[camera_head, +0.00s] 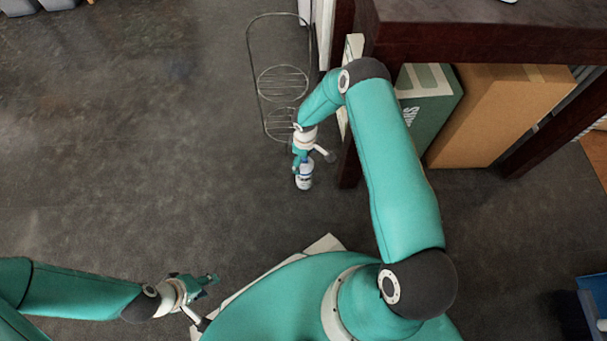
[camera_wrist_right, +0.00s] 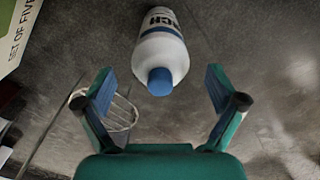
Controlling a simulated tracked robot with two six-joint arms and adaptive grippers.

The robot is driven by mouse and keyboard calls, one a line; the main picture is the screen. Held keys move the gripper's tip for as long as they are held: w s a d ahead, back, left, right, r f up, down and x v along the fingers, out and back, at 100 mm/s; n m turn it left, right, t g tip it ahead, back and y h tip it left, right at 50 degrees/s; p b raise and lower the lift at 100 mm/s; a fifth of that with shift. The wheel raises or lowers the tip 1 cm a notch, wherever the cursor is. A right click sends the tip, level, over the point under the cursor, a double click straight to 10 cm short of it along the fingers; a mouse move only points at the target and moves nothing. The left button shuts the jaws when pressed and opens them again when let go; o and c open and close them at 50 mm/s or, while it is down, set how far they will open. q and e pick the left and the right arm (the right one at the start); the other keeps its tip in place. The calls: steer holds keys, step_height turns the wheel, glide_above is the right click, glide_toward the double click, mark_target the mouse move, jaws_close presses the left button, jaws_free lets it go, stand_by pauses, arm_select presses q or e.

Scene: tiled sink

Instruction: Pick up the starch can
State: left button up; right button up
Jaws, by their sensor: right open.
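The starch can (camera_head: 304,181) is white with a blue cap and dark lettering. It stands on the dark floor beside the table leg, partly covered by my right gripper in the head view. My right gripper (camera_head: 301,160) is over the can from above. In the right wrist view the can (camera_wrist_right: 161,50) lies ahead of the open fingers (camera_wrist_right: 164,95), near the middle, with its blue cap towards me. The fingers do not touch it there. My left gripper (camera_head: 207,283) is low at the left, away from the can, and its finger gap is unclear.
A wire rack (camera_head: 280,75) stands just behind the can. A dark wooden table (camera_head: 470,38) is at the right, with a green box (camera_head: 430,105) and a cardboard box (camera_head: 505,105) under it.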

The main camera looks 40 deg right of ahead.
step_height(320, 180, down, 3)
steer(key=shift+f+b, duration=0.1)
steer(key=shift+b, duration=0.3)
jaws_close()
